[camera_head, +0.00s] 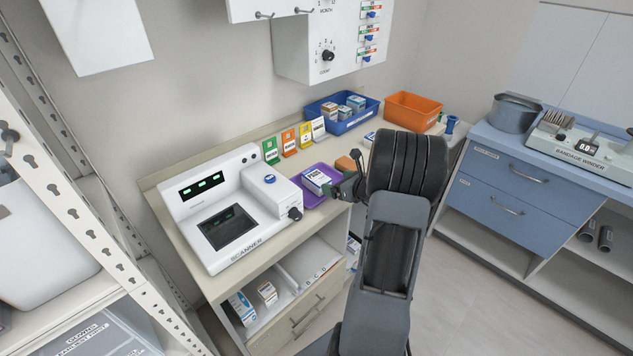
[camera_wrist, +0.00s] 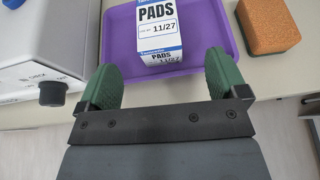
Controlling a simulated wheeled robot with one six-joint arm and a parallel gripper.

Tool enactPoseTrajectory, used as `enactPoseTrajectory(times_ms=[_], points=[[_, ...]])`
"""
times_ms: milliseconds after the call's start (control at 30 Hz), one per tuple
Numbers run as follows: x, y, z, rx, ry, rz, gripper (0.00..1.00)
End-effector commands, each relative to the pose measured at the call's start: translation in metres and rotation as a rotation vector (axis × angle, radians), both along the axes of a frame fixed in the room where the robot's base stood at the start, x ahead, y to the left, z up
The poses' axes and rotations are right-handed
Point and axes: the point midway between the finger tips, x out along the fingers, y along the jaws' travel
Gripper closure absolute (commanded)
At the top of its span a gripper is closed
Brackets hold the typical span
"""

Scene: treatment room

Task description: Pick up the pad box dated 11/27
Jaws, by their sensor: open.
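The pad box (camera_wrist: 158,24) is white with a blue band and reads "PADS" and "11/27" in the wrist view. It lies in a purple tray (camera_wrist: 118,37), and it also shows in the head view (camera_head: 317,178). My gripper (camera_wrist: 165,84) is open, with its two green fingers reaching over the tray's near edge. The near end of the box lies between the fingertips in the picture, with a gap on each side. I cannot tell the height of the fingers above the tray. In the head view my arm hides part of the counter and most of my gripper.
A white scanner (camera_head: 230,205) stands left of the tray. An orange-brown block (camera_wrist: 267,26) lies right of it. Colored cards (camera_head: 289,141), a blue bin (camera_head: 342,124) with boxes and an orange bin (camera_head: 411,111) stand behind. More boxes (camera_head: 267,292) are on the shelf below.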

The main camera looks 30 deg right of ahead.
Motion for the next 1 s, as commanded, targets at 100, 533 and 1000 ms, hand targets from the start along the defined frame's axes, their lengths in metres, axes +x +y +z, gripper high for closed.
enactPoseTrajectory(times_ms=[100, 533, 1000], points=[[0.019, 0.004, -0.008, -0.001, 0.002, 0.004, 0.08], [0.05, 0.009, -0.02, -0.004, 0.001, 0.005, 0.08], [0.087, 0.016, -0.038, -0.005, 0.001, 0.004, 0.08]])
